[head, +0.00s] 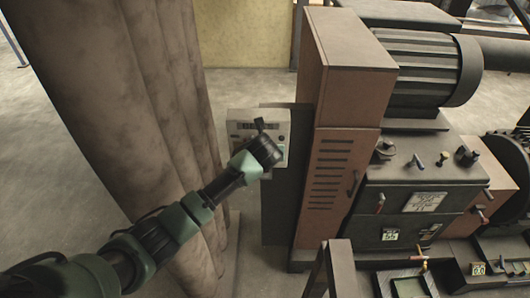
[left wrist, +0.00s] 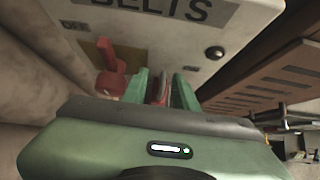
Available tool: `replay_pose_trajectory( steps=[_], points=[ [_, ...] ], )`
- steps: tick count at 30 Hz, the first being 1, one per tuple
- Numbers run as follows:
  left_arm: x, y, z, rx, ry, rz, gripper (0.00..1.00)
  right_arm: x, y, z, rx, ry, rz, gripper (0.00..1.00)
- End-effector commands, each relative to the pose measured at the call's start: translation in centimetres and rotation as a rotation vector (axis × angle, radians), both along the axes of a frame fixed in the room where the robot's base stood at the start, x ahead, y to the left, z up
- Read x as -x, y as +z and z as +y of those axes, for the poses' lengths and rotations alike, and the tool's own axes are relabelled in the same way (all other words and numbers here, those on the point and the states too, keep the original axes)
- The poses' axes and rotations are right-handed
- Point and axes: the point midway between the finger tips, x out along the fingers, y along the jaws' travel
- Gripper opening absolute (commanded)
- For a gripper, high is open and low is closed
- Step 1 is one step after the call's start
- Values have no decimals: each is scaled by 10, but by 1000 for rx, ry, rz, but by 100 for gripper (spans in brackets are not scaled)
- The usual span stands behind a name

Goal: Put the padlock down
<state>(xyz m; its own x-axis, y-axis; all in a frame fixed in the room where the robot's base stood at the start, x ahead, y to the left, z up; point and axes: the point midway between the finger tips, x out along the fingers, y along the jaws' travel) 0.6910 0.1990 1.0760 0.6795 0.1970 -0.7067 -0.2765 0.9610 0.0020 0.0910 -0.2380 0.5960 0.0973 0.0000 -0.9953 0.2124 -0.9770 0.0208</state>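My left gripper (head: 262,150) is at the front of a light grey control box. In the left wrist view its two green fingers (left wrist: 162,92) stand close on both sides of a small red and grey thing (left wrist: 162,84), which looks like the padlock. Most of it is hidden by the fingers and the gripper body. In the head view the arm hides it. A red switch handle (left wrist: 111,72) sits on a brownish plate left of the fingers, on the box face under the word BELTS. My right gripper is not in view.
The control box (head: 243,117) is beside a tall brown cabinet (head: 335,150) with vent slots. A thick mottled column (head: 130,110) stands close on the left. A bench with levers (head: 420,205) and a ribbed motor (head: 415,68) are on the right.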

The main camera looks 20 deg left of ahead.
Motion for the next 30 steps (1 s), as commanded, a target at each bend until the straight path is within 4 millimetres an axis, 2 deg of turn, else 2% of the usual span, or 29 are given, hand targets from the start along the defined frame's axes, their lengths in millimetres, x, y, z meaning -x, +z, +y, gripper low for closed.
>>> replay_pose_trajectory(
  steps=[11, 14, 24, 30],
  points=[
    [5, 6, -1, -1, 0, -3, 28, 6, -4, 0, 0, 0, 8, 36],
    [14, 15, -4, -1, -2, -5, 28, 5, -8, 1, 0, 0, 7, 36],
    [61, 63, -18, -1, -2, -6, 28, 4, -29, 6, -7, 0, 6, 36],
    [78, 81, -23, 0, -1, -3, 28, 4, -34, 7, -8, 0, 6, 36]
  ],
)
